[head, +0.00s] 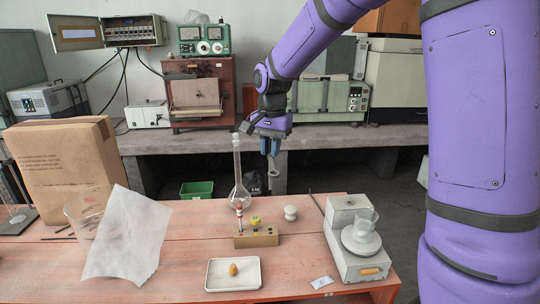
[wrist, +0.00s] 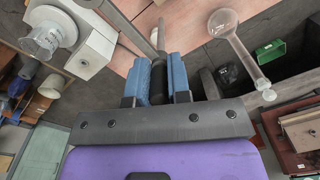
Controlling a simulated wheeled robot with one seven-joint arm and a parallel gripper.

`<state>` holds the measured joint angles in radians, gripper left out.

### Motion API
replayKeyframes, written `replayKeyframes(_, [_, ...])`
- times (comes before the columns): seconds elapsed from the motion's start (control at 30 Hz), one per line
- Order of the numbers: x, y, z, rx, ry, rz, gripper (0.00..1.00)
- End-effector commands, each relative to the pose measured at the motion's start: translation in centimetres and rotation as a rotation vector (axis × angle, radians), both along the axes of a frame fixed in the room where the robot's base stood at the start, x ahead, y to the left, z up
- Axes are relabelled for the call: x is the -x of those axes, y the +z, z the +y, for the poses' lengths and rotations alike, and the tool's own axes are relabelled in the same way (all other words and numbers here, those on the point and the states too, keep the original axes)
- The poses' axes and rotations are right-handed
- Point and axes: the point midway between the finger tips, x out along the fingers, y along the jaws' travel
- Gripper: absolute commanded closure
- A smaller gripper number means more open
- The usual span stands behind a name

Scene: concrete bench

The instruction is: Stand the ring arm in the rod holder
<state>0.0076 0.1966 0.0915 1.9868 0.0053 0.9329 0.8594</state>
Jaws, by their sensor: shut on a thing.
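My gripper (head: 270,147) is raised above the back edge of the red bench, fingers pointing down. In the wrist view its blue fingers (wrist: 160,78) are closed on the dark part of the ring arm (wrist: 158,82), with a thin grey rod reaching beyond the fingertips. In the head view the grey ring arm (head: 273,178) hangs below the fingers, roughly upright, clear of the bench. Its ring is hard to make out. The wooden block (head: 258,238), seemingly the rod holder, stands on the bench below and slightly left, with a yellow piece and a red-and-white piece in it.
A long-necked glass flask (head: 238,185) stands close behind the block, left of the gripper. A white knob-shaped piece (head: 290,213) is right of the block. A balance with a beaker (head: 365,225) stands farther right. A white tray (head: 233,274) with a yellowish lump lies in front.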

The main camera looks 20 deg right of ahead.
Motion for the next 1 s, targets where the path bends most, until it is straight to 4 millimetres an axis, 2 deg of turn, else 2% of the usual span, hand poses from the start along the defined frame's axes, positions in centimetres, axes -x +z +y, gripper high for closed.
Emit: replayKeyframes(1.0, [0.0, 5.2, 0.0, 0.000, 0.000, -0.001, 1.00])
